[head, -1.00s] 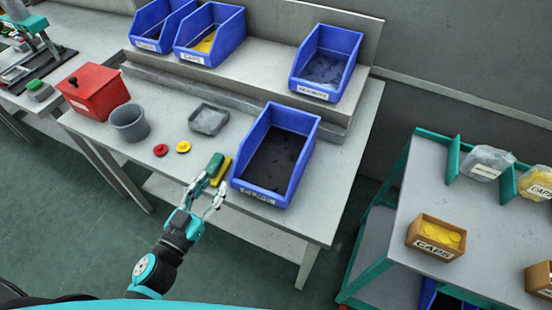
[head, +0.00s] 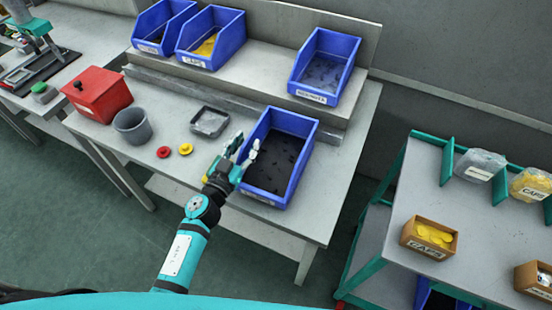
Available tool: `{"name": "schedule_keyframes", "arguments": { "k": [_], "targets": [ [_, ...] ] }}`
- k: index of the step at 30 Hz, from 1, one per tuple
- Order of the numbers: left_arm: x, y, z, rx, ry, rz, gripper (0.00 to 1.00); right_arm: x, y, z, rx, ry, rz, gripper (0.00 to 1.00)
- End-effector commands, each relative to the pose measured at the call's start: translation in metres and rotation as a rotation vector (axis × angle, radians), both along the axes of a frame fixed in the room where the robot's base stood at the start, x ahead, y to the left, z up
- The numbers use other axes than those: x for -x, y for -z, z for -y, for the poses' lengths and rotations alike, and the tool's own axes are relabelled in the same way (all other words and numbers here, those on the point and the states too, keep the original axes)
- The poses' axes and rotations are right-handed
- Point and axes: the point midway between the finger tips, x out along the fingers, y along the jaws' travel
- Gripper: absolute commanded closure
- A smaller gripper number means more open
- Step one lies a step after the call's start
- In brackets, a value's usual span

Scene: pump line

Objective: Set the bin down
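A blue bin (head: 298,165) with dark small parts inside stands on the front of the grey workbench (head: 312,215), its label end toward me. My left gripper (head: 243,148) is over the bin's left side, with its two fingers apart and nothing seen between them. I cannot tell whether the fingers touch the bin wall. The gripper hides part of the bin's left wall and front label. My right gripper is out of view.
Blue bins (head: 325,70) (head: 212,40) stand on the raised shelf. A grey tray (head: 210,122), red and yellow caps (head: 186,149), a grey cup (head: 132,125) and a red box (head: 98,93) sit left of the bin. A cart (head: 480,215) stands right.

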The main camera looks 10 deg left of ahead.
Motion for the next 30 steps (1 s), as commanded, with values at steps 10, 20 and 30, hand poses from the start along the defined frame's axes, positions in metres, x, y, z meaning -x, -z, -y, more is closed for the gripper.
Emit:
{"name": "schedule_keyframes", "arguments": {
  "k": [10, 20, 30],
  "targets": [
    [-0.0131, 0.0009, 0.0031, -0.001, -0.001, -0.001, 0.64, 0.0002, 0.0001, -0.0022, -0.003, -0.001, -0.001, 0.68],
    [-0.0128, 0.0008, 0.003, -0.001, -0.001, -0.001, 1.0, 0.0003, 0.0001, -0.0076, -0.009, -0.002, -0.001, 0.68],
    [-0.0126, 0.0011, 0.0029, -0.002, -0.001, -0.002, 1.0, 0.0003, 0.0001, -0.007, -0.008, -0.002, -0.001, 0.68]
  ]
}}
